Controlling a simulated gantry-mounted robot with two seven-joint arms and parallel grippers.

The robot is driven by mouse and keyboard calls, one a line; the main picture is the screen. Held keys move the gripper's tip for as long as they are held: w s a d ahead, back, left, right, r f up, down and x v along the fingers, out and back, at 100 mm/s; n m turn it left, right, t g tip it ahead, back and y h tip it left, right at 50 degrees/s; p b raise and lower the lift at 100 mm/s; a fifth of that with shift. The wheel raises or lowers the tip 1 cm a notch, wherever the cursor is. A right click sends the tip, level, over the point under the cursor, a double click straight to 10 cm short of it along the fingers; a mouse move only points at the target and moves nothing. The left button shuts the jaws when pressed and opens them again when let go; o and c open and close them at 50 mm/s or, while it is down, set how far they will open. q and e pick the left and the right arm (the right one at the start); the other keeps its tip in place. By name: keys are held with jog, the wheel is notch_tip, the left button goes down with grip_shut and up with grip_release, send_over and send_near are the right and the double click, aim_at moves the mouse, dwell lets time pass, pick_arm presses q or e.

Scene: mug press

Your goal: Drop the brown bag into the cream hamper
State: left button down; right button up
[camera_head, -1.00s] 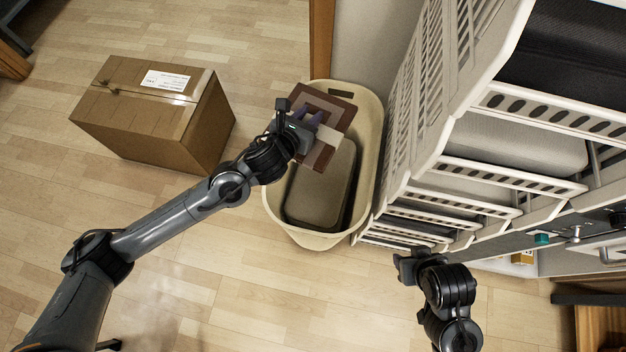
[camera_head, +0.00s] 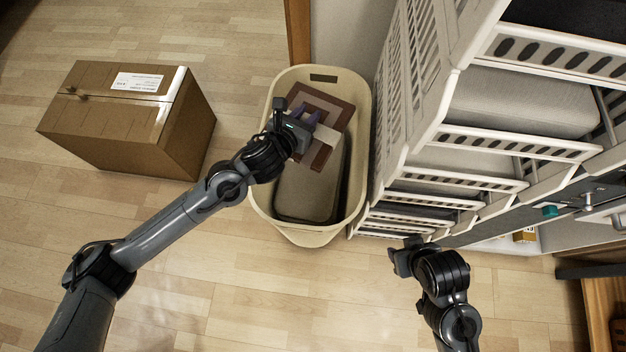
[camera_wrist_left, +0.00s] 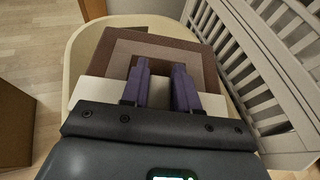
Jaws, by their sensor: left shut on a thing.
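The brown bag (camera_head: 338,107), patterned in nested brown and beige squares, is held in my left gripper (camera_head: 312,122). It is over the far end of the cream hamper (camera_head: 288,236), inside its outline in the head view. I cannot tell how far it is above the contents. In the left wrist view, the purple fingers (camera_wrist_left: 160,88) are shut on the bag (camera_wrist_left: 125,42), with the hamper rim (camera_wrist_left: 75,52) around it. The hidden part of the bag lies behind the gripper. My right gripper (camera_head: 402,258) is near the shelf's foot, its fingers unclear.
A grey-brown padded item (camera_head: 305,200) lies in the hamper. A cardboard box (camera_head: 130,120) stands on the floor to the left. A white slatted rack (camera_head: 425,75) with grey contents stands close on the hamper's right. The floor in front of the hamper is clear.

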pick_arm(q)
jog(key=shift+f, duration=0.25)
jog(key=c, duration=0.8)
grip_release()
jog(key=shift+s+a+r, duration=0.15)
jog(key=shift+s+a, duration=0.05)
jog(key=shift+s, duration=0.1)
jog(key=v, duration=1)
